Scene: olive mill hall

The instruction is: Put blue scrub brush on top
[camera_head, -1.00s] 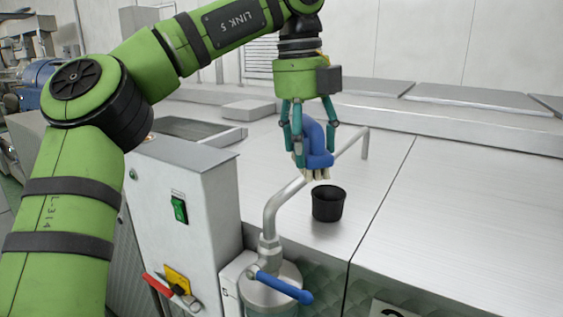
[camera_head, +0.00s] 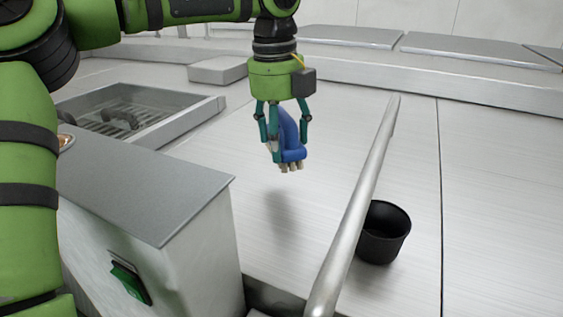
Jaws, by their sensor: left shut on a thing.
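The blue scrub brush (camera_head: 291,140) is held in my left gripper (camera_head: 285,138), which is shut on it. The brush hangs above the steel worktop, its pale bristles pointing down, and a soft shadow lies on the worktop below and to the left. The gripper is left of the steel pipe and left of and beyond the black cup. My right gripper does not show.
A black open cup (camera_head: 384,233) stands on the worktop (camera_head: 310,200) just right of a slanting steel pipe (camera_head: 362,195). A grey-topped control box (camera_head: 150,200) with a green switch stands at the front left. A recessed sink-like tray (camera_head: 135,115) lies behind it.

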